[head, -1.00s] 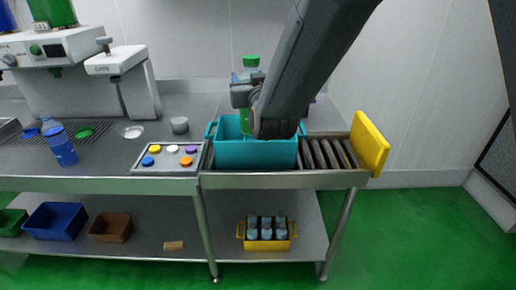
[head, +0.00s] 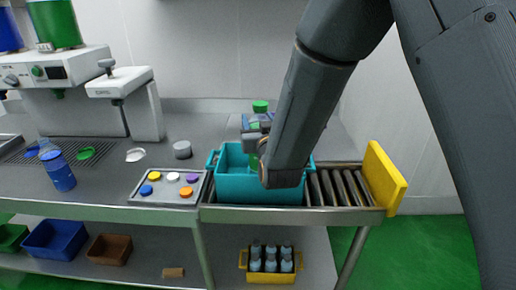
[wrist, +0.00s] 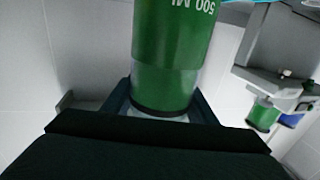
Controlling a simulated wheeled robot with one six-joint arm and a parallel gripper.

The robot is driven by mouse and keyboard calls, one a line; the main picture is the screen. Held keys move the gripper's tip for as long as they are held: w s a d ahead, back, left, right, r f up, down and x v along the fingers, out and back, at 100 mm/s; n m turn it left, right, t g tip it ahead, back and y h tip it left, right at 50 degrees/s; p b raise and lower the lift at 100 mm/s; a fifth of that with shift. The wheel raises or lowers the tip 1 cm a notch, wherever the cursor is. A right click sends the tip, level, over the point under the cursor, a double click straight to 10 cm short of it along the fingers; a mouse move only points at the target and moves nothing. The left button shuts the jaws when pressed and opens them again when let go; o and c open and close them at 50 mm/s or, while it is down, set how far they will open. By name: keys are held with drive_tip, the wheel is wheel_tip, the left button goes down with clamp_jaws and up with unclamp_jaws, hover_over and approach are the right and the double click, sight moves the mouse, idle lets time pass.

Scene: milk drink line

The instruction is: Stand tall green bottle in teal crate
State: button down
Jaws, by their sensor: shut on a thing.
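The tall green bottle (head: 254,162), with a green cap (head: 260,106), is upright in my gripper (head: 252,137). Its lower part is down inside the teal crate (head: 258,190), behind the front wall, so I cannot see whether it touches the floor. In the wrist view the bottle (wrist: 168,55) stands between the fingers, with white "500 ML" lettering on it. My gripper is shut on it, and my forearm hides the right part of the crate.
The crate sits on a roller conveyor (head: 338,186) with a yellow end plate (head: 384,178). To the left are a tray of coloured caps (head: 168,187), a grey cup (head: 182,149) and a blue bottle (head: 60,172). A yellow crate of bottles (head: 270,276) stands on the lower shelf.

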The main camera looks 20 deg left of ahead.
wheel_tip(320, 180, down, 10)
drive_tip(key=p, duration=0.2)
idle(0.5)
drive_tip(key=shift+f, duration=0.1)
drive_tip(key=c, duration=0.7)
unclamp_jaws()
drive_tip(key=shift+f, duration=0.1)
drive_tip(key=shift+c, duration=0.2)
drive_tip(key=shift+s+r, duration=0.1)
drive_tip(key=shift+r, duration=0.1)
drive_tip(key=b+v, duration=0.3)
drive_tip(key=v, duration=0.8)
drive_tip(key=shift+s+d, duration=0.25)
drive_tip(key=shift+s, duration=0.1)
